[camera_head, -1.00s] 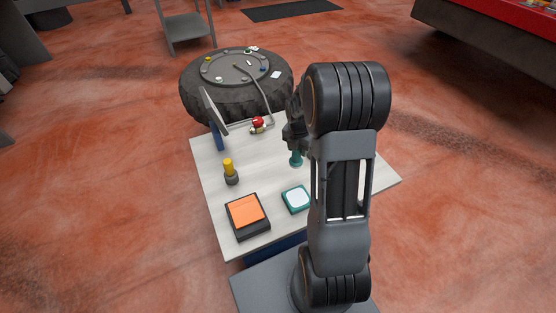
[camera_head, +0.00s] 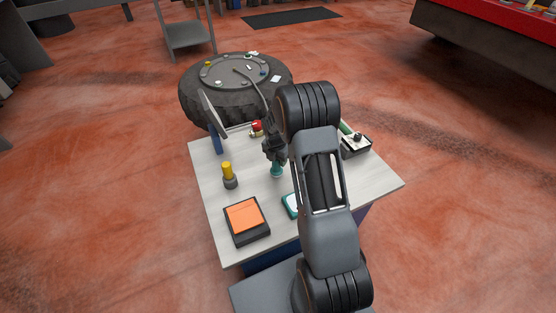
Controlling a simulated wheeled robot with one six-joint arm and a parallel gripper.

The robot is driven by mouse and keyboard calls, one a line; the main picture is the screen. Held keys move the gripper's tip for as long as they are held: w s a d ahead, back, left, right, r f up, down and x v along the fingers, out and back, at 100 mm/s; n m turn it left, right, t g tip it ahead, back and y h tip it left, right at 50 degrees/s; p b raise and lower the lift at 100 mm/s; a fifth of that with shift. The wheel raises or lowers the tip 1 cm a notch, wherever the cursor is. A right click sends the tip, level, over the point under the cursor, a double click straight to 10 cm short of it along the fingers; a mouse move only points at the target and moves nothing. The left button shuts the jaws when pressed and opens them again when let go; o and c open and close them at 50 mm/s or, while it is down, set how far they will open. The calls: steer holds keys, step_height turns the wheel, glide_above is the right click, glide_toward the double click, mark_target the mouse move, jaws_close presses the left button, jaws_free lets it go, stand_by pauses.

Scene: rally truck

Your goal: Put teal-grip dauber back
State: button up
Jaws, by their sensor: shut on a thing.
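My gripper (camera_head: 275,160) points down over the middle of the pale table and is shut on the teal-grip dauber (camera_head: 277,171). The dauber hangs roughly upright below the jaws. I cannot tell whether its lower end touches the table. A teal-edged pad (camera_head: 289,205) lies in front of it, its right part hidden behind my arm. A yellow-grip dauber (camera_head: 228,170) stands upright in a dark grey holder (camera_head: 230,184) to the left. A black-framed orange pad (camera_head: 245,216) lies at the table's front left.
A dark tray (camera_head: 357,149) with a green-handled item (camera_head: 346,128) sits at the table's right, partly behind my arm. A red item (camera_head: 256,127) and a tilted panel (camera_head: 211,112) are at the back.

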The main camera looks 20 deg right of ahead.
steer(key=o, duration=1.1)
steer(key=shift+f, duration=0.2)
steer(key=shift+f+b, duration=0.15)
steer(key=shift+b, duration=0.25)
